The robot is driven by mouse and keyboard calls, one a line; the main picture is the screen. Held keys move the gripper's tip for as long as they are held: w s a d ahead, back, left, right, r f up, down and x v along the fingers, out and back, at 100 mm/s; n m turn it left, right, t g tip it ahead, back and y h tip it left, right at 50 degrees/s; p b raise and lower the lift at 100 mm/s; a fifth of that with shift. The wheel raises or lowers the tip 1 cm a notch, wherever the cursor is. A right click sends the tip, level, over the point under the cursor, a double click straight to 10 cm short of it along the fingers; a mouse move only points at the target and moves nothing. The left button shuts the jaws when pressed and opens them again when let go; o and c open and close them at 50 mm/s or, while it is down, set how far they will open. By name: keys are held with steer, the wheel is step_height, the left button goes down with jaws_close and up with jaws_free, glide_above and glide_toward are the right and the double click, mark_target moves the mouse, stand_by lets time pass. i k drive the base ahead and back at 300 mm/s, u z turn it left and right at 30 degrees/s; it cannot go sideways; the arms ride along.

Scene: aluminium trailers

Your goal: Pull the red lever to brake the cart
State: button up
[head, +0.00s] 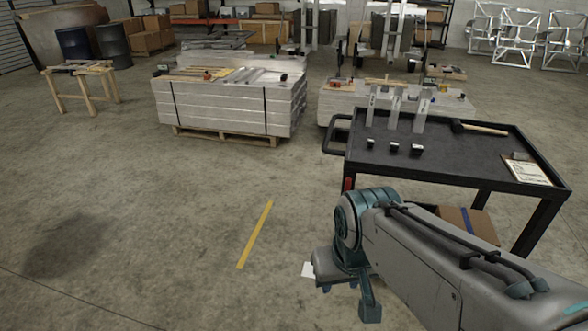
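The black cart (440,162) stands right of centre in the head view, with a push handle (336,136) at its left end. A small red lever (349,184) shows at the cart's near left corner, below the tray edge. My arm comes in from the lower right and passes in front of the cart's near side, bending just below the lever. My gripper (348,290) seems to be at the low end of the arm, pointing down and apart from the lever. Its fingers cannot be made out clearly, and I see nothing held.
On the cart lie a hammer (480,128), a clipboard (526,170) and several metal brackets and small blocks. A cardboard box (470,224) sits under the tray. Pallets of metal sheets (225,105) stand behind. The floor to the left, with a yellow stripe (255,235), is clear.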

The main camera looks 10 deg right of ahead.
mark_target(348, 183)
steer(key=u, duration=0.15)
steer(key=i, duration=1)
steer(key=z, duration=0.4)
